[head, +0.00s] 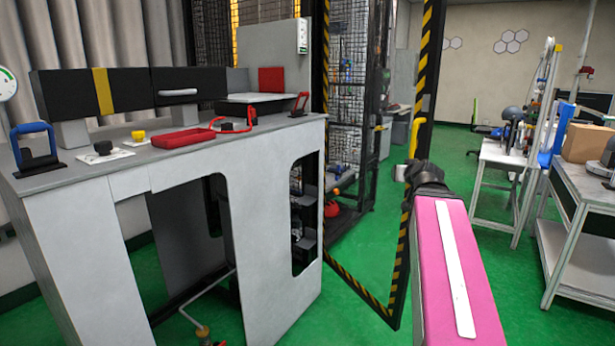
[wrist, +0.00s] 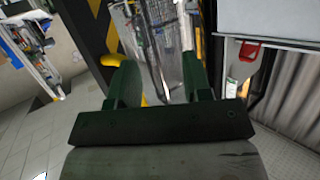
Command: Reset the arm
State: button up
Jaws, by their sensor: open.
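My arm (head: 458,270), with a pink link and a white stripe, reaches forward at the right of the head view. Its dark wrist end (head: 425,175) is near the black-and-yellow striped door frame. My gripper (wrist: 160,80) shows in the wrist view with its two dark green fingers spread wide. No held object shows between them; the mesh cage appears beyond. A yellow handle (head: 413,147) on the striped frame is just behind my wrist end. It also shows in the wrist view (wrist: 113,60), close to the left finger; I cannot tell whether they touch.
A grey workbench (head: 85,178) at left carries a red tray (head: 182,138) and a blue-handled device (head: 36,148). The mesh cage (head: 350,90) stands behind. White tables (head: 500,155) are at right. Green floor (head: 375,235) is clear between.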

jog(key=a+f+g, duration=0.4)
jog(key=a+f, duration=0.1)
jog(key=f, duration=0.8)
jog(key=s+a+f+g, duration=0.3)
jog(key=s+f, duration=0.2)
jog(key=f, duration=0.4)
jog(key=s+a+f+g, duration=0.3)
jog(key=s+f+g, duration=0.1)
jog(key=f, duration=0.5)
jog(key=s+a+f+g, duration=0.3)
jog(key=s+f, duration=0.3)
jog(key=f, duration=0.3)
jog(key=shift+s+f+h, duration=0.25)
jog(key=shift+f+h, duration=0.05)
jog(key=shift+h, duration=0.1)
